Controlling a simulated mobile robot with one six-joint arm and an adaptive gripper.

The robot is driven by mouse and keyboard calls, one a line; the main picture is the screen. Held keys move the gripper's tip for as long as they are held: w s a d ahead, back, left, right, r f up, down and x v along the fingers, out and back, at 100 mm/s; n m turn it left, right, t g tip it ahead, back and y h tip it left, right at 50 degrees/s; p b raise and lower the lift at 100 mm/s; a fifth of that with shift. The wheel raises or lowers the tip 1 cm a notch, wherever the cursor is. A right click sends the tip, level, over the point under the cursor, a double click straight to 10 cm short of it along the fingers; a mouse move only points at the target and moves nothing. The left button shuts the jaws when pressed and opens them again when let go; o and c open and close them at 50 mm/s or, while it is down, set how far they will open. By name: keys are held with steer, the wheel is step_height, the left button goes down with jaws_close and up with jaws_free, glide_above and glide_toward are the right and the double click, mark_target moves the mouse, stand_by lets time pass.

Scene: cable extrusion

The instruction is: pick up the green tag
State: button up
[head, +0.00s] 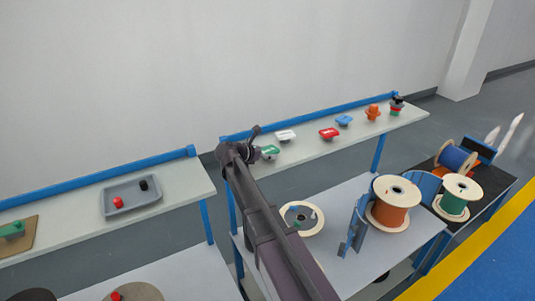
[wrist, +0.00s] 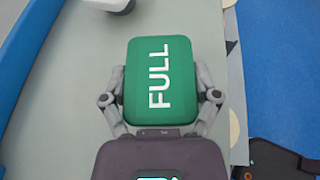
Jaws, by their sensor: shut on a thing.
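The green tag (wrist: 160,82) carries the white word "FULL" and fills the middle of the wrist view. My gripper (wrist: 160,97) has one finger against each side of the tag and is shut on it. In the head view the green tag (head: 270,150) shows at the left end of the right-hand shelf, beside my gripper (head: 262,153). My arm hides part of that area. I cannot tell whether the tag still touches the shelf.
Cable spools (head: 391,203) stand on the lower table to the right.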

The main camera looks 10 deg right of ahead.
mark_target(268, 150)
steer(key=shift+r, duration=0.2)
step_height(268, 150, up, 3)
steer(key=p, duration=0.3)
steer(key=shift+s+r+p, duration=0.2)
steer(key=shift+r+p, duration=0.1)
steer(key=shift+p, duration=0.2)
steer(key=s+a, duration=0.3)
steer(key=s, duration=0.4)
steer(key=s+a+r, duration=0.1)
steer(key=s+a, duration=0.3)
steer(key=s, duration=0.3)
steer(key=shift+p, duration=0.45)
